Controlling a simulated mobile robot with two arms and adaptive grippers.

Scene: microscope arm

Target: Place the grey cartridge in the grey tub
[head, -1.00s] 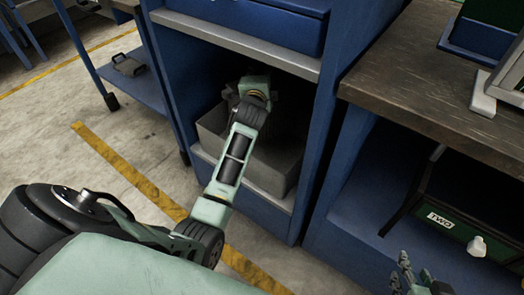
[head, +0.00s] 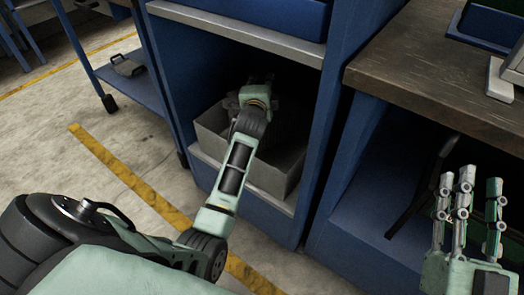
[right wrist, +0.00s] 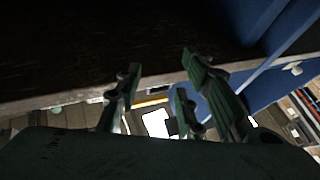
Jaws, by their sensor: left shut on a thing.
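The grey tub (head: 276,176) stands in the open bay of the blue cabinet, and its front wall and rim show in the head view. My left gripper (head: 262,84) reaches into the bay above the tub, over its back part. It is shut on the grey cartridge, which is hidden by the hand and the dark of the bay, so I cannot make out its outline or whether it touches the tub. My right gripper (head: 468,190) is raised at the lower right, with fingers spread and empty. Its fingers also show in the right wrist view (right wrist: 165,90).
A metal-edged shelf (head: 235,33) overhangs the bay, and blue cabinet walls flank it. A dark worktop (head: 430,85) is at the right. A blue cart shelf (head: 150,92) at the left carries a small grey handled object (head: 127,66). The floor in front is clear.

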